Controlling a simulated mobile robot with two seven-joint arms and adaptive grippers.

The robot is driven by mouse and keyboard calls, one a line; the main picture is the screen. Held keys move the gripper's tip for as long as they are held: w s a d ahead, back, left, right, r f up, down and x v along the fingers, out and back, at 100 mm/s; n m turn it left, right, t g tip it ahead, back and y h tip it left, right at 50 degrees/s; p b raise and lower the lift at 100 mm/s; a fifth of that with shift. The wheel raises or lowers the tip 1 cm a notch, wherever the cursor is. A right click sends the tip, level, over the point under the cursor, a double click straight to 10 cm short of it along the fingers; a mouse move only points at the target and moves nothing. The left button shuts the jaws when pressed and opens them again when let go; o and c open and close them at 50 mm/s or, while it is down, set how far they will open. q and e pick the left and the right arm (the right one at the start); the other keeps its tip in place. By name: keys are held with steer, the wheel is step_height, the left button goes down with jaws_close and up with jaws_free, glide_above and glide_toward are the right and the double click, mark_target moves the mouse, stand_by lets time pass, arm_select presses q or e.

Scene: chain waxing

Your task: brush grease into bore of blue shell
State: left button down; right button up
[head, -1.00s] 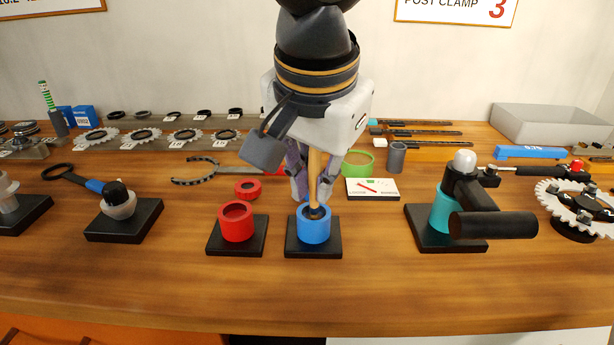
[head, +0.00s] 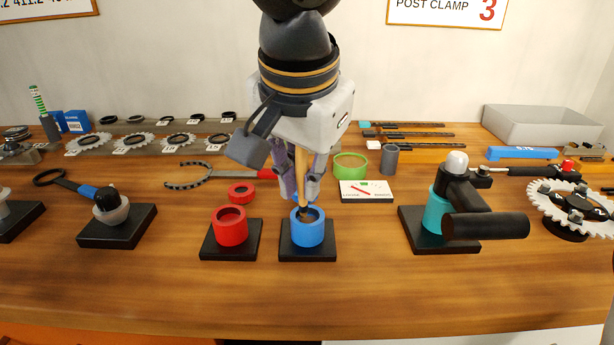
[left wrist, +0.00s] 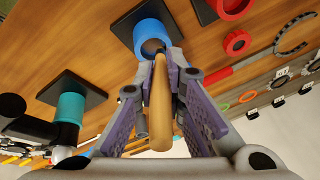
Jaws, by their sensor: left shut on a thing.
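The blue shell (head: 308,232) stands upright on a black square base (head: 307,255) near the middle of the bench. My left gripper (head: 301,188) is just above it, shut on the wooden handle of a brush (head: 302,168). The brush points down and its dark tip is at the left side of the shell's bore; how deep it sits I cannot tell. In the left wrist view the brush handle (left wrist: 160,105) lies between the purple fingers and the blue shell (left wrist: 152,38) is beyond its far end. My right gripper is not in view.
A red shell (head: 231,230) on its own black base stands close to the left. A white card (head: 366,191), a green ring (head: 350,166) and a grey cylinder (head: 390,160) lie behind to the right. A teal post with a dark handle (head: 485,226) stands further right. The front bench strip is clear.

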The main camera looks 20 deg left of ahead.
arm_select(q)
steer(key=shift+r, duration=3.5)
